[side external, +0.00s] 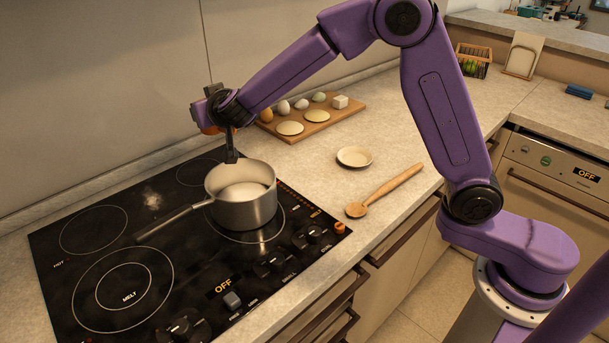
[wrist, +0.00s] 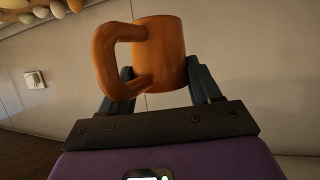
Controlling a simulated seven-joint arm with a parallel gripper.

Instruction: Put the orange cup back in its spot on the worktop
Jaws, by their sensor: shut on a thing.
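The orange cup (wrist: 160,52) fills the upper middle of the wrist view, its handle pointing left in the picture. My gripper (wrist: 163,88) is shut on the cup, with one dark finger on each side of it. In the side external view my gripper (side external: 228,142) is above the back rim of the pot on the cooktop. Only a small orange part of the cup (side external: 210,130) shows there, mostly hidden behind my wrist. I cannot tell what is inside the cup. The worktop (side external: 330,190) lies to the right of the cooktop.
A steel pot (side external: 245,212) stands on the black cooktop (side external: 160,265), its handle pointing left. A board (side external: 345,115) with eggs and round pieces lies behind. A small dish (side external: 354,157) and a wooden spoon (side external: 385,190) lie on the worktop. The wall is close behind my gripper.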

